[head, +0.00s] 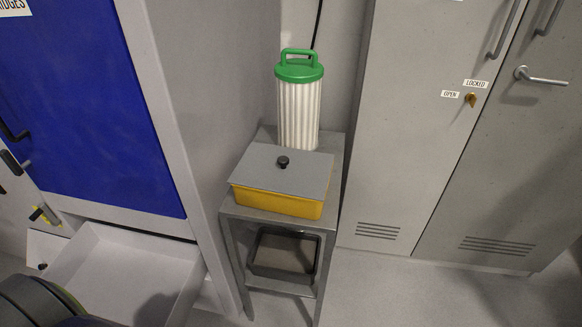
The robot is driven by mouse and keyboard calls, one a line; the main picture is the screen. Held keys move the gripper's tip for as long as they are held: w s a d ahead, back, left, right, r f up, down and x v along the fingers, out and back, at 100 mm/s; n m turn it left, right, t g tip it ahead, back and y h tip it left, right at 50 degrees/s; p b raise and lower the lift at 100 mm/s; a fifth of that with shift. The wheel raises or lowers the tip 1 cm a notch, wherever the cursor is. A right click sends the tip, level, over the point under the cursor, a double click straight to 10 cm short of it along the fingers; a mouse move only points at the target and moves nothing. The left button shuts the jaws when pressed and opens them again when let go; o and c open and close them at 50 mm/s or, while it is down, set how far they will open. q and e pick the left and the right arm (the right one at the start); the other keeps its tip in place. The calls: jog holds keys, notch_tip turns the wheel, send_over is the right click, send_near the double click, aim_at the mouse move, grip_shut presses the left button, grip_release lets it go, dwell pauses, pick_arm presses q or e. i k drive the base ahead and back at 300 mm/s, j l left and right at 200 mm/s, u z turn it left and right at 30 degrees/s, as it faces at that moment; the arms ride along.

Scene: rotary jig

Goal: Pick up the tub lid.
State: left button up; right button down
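The tub lid (258,167) is a flat grey plate with a small black knob (283,161) near its middle. It lies on top of a yellow tub (278,204) and covers its opening. The tub stands on the front part of a grey metal stand (231,208). Neither of my grippers shows in the head view. A dark rounded part at the bottom left corner may be part of my arm, with no fingers visible.
A white pleated filter cartridge (298,115) with a green handled cap stands behind the tub. A dark tray (284,252) sits on the stand's lower shelf. An open drawer (125,275) juts out at lower left. Cabinets flank the stand; floor is clear at lower right.

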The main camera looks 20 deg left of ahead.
aim_at(301, 173)
jog(key=i+l+u, duration=0.1)
jog(key=u, duration=0.25)
jog(key=l+u, duration=0.1)
jog(key=u, duration=0.25)
jog(key=i+l, duration=0.05)
